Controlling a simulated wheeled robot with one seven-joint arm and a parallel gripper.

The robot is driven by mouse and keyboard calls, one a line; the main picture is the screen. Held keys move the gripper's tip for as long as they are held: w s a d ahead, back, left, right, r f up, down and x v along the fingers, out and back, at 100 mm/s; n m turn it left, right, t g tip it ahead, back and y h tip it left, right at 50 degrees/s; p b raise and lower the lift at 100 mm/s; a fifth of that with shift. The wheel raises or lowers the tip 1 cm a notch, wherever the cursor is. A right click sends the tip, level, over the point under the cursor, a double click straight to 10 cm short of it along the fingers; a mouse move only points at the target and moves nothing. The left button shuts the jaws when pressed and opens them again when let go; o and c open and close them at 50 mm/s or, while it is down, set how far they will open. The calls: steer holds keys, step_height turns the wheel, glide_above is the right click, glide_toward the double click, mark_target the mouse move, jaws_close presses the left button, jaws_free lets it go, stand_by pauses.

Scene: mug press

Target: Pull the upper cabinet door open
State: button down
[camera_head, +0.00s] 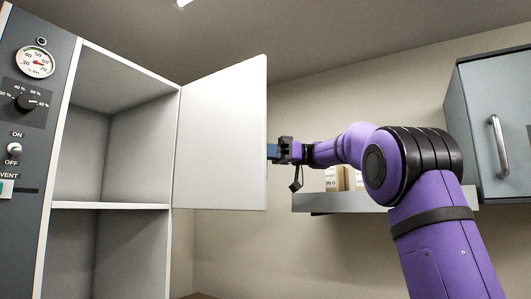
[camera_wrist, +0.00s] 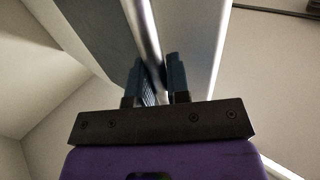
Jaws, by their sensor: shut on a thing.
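The upper cabinet door (camera_head: 222,135) is a plain white panel in the head view. It stands swung wide open at the right side of the cabinet (camera_head: 75,170), whose upper compartment shows empty. My gripper (camera_head: 271,151) is at the door's free right edge, with its tips partly hidden behind the panel. In the wrist view my gripper (camera_wrist: 158,80) is shut on a silver bar handle (camera_wrist: 142,28), with one finger on each side of it. The door's face (camera_wrist: 188,35) shows just right of the bar. The handle is hidden in the head view.
A dark control panel (camera_head: 30,130) with a gauge, a knob and a switch is at the left. A wall shelf (camera_head: 325,202) with small boxes is behind my arm. A grey wall cabinet (camera_head: 500,120) with a vertical handle is at the right.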

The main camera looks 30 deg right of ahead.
mark_target(264, 139)
steer(key=c, duration=1.1)
jaws_free()
steer(key=shift+w+a, duration=0.1)
steer(key=shift+a, duration=0.05)
steer(key=s+a+r, duration=0.1)
steer(key=s+r, duration=0.1)
steer(key=s, duration=0.6)
steer(key=s+a+r, duration=0.1)
steer(key=s+r, duration=0.2)
steer(key=s, duration=0.5)
